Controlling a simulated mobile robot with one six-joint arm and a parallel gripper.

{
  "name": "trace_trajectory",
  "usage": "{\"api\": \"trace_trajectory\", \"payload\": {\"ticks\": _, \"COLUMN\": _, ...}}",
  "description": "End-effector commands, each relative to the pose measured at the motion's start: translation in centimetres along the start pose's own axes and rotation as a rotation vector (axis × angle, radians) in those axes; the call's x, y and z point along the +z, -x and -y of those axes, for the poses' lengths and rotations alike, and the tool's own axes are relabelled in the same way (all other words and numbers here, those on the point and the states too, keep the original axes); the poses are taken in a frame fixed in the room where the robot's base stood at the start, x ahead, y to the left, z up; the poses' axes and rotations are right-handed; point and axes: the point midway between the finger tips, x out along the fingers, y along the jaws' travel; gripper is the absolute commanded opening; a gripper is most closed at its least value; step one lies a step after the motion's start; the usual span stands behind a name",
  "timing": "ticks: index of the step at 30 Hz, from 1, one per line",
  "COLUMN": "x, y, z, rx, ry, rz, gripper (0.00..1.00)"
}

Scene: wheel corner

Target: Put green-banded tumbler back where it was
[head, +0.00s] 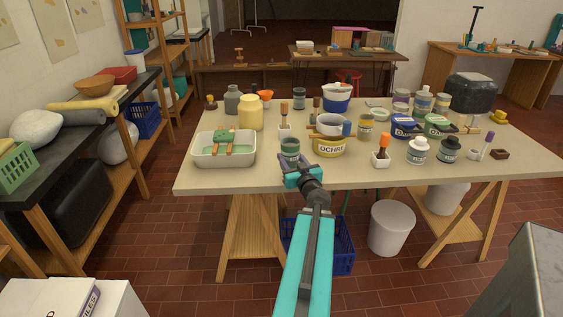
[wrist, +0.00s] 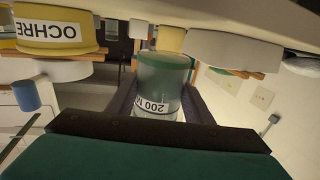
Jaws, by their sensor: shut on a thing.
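The green-banded tumbler (head: 290,149) is a clear, grey-green cup near the front edge of the table, right of the white tray. In the wrist view, which is upside down, the tumbler (wrist: 165,82) shows a green end towards the table side and a white label reading "200". My gripper (head: 294,163) is shut on it from the front, with one dark finger on each side. The gripper's fingers (wrist: 160,98) also show in the wrist view. I cannot tell whether the tumbler's base touches the table.
The white tray (head: 208,160) with brushes stands left of the tumbler. A small brush holder (head: 285,130) stands behind. Tabletop (head: 350,176) in front of the tub is clear.

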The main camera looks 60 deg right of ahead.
Motion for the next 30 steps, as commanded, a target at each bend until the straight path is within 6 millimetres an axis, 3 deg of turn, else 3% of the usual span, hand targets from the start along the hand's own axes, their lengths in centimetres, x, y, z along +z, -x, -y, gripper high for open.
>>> {"api": "trace_trajectory", "payload": {"ticks": 7, "x": 0.3, "y": -0.7, "z": 0.0, "rx": 0.004, "ry": 0.001, "rz": -0.004, "gripper": 0.10}}
{"api": "trace_trajectory", "payload": {"ticks": 21, "x": 0.5, "y": -6.5, "z": 0.5, "rx": 0.002, "ry": 0.001, "rz": -0.003, "gripper": 0.10}}
{"api": "trace_trajectory", "payload": {"ticks": 30, "x": 0.5, "y": -7.2, "z": 0.5, "rx": 0.004, "ry": 0.001, "rz": -0.003, "gripper": 0.10}}
